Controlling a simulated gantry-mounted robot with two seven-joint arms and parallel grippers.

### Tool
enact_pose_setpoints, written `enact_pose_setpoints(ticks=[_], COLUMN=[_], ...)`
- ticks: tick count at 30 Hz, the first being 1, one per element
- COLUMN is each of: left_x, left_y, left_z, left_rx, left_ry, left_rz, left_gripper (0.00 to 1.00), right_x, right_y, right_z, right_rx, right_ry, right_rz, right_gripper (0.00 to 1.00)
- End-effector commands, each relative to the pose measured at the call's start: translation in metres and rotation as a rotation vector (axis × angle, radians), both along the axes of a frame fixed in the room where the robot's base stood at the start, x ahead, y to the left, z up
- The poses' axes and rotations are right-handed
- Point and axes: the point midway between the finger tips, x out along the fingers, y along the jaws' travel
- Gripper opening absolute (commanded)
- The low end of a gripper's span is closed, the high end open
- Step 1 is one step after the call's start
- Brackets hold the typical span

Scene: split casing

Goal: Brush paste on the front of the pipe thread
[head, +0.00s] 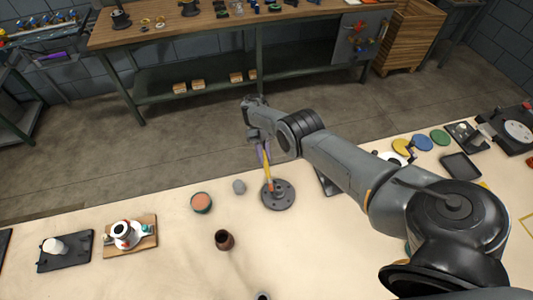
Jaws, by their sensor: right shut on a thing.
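My right gripper (262,147) comes in from the right and is shut on a thin brush (267,168) with a yellow-orange handle. The brush points down, and its tip is at the middle of a round dark grey flange (284,201) on the bench. The pipe thread seems to be the short stub at the flange's centre; it is too small and too covered by the brush to make out. I cannot tell whether the bristles touch it. An open pot with orange-brown paste (201,201) stands to the left. My left gripper is out of view.
A small grey cap (239,187) lies between pot and flange. A brown cup-like piece (225,240) stands nearer. A wooden board with a white fitting (127,235) is at left. Coloured discs (422,143) and a dark tray (461,166) are at right.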

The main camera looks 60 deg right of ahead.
Motion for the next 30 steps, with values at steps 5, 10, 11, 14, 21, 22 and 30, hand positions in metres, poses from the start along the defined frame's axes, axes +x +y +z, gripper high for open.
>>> enact_pose_setpoints(ticks=[5,10,11,14,21,22,30], left_x=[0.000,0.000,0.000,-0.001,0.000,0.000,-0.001], left_y=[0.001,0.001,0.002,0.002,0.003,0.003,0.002], left_z=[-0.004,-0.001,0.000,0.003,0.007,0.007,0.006], left_rx=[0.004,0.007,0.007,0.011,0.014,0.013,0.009], left_ry=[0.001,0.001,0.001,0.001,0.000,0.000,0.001], left_rz=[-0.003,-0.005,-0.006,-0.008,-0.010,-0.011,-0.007], left_gripper=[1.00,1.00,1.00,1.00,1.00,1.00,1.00], right_x=[0.001,-0.005,-0.007,-0.013,-0.027,-0.027,-0.027], right_y=[-0.004,-0.010,-0.012,-0.018,-0.032,-0.032,-0.033], right_z=[0.001,0.001,0.001,0.001,0.000,0.000,0.000], right_rx=[-0.003,-0.005,-0.006,-0.006,-0.006,-0.005,-0.005], right_ry=[-0.003,-0.002,-0.002,-0.001,0.002,0.001,-0.002], right_rz=[-0.002,-0.002,-0.003,-0.002,-0.002,-0.001,-0.001], right_gripper=[0.00,0.00,0.00,0.00,0.00,0.00,0.00])
